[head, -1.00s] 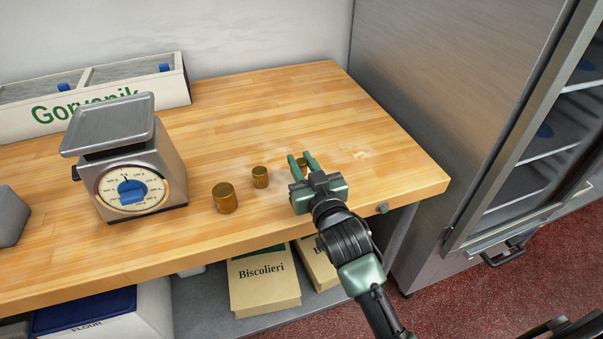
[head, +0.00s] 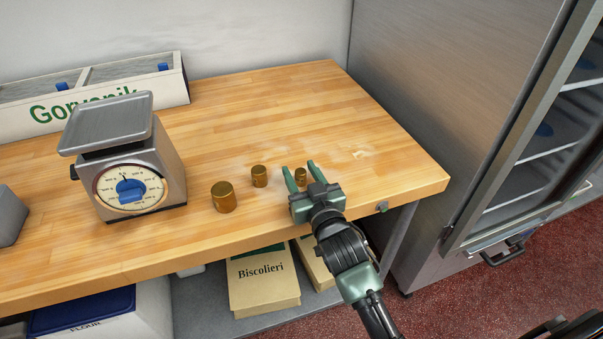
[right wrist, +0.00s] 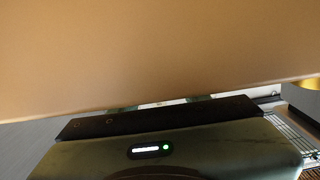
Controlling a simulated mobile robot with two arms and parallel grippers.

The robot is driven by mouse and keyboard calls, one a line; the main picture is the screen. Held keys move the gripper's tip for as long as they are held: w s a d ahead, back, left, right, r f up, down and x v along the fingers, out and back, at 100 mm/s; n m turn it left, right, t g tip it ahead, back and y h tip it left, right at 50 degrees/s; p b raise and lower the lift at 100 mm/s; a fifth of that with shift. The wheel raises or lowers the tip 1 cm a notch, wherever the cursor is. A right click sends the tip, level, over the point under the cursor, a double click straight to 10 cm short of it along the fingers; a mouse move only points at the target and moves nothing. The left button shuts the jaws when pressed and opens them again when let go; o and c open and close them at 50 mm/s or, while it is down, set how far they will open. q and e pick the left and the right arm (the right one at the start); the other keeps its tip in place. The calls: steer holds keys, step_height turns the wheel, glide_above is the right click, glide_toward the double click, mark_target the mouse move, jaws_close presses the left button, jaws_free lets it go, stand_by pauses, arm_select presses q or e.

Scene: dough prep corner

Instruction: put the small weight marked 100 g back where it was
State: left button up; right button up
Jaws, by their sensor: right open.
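Three brass weights stand in a row on the wooden worktop: a large one (head: 223,198), a middle one (head: 259,176) and the smallest one (head: 300,176) at the right. Their markings are too small to read. My right gripper (head: 298,166) is open, with its two green fingers spread on either side of the smallest weight, whose lower part is hidden by the gripper. In the right wrist view a tan surface fills the top, too close to identify, and a bit of brass (right wrist: 308,84) shows at the right edge. My left gripper is not in view.
A kitchen scale (head: 135,175) stands left of the weights, in front of a white divided box (head: 150,95). The worktop (head: 260,105) is clear behind the weights, with a floury patch at right. A steel fridge (head: 440,90) stands at the right.

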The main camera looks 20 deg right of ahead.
steer(key=shift+r, duration=0.25)
steer(key=s+b, duration=0.1)
steer(key=s, duration=1.1)
steer(key=shift+d+r, duration=0.25)
steer(key=shift+f, duration=0.1)
